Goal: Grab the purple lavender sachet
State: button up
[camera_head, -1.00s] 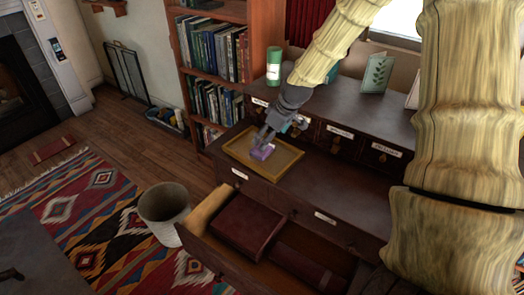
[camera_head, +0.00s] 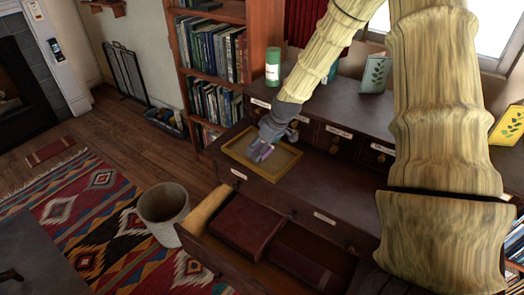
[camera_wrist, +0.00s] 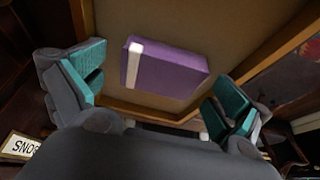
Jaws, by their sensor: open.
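The purple lavender sachet (camera_wrist: 170,70) is a flat purple block with a white band near its left end in the wrist view. It lies in a shallow wood-rimmed tray (camera_head: 280,177) on the dark desk. In the head view the sachet (camera_head: 261,152) is partly covered by my gripper (camera_head: 262,146). In the wrist view my gripper (camera_wrist: 155,95) is open, with a teal-padded finger on either side of the sachet. Neither finger clearly touches it, and I cannot tell the exact height of the fingertips above the tray.
Small labelled drawers (camera_head: 338,132) stand right behind the tray. A green canister (camera_head: 273,67) and a leaf card (camera_head: 375,75) stand on top. Below, an open drawer (camera_head: 205,250) holds dark red books (camera_head: 245,224). A waste bin (camera_head: 163,210) stands to the left.

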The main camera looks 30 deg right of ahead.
jog(key=c, duration=1)
jog(key=shift+r, duration=0.15)
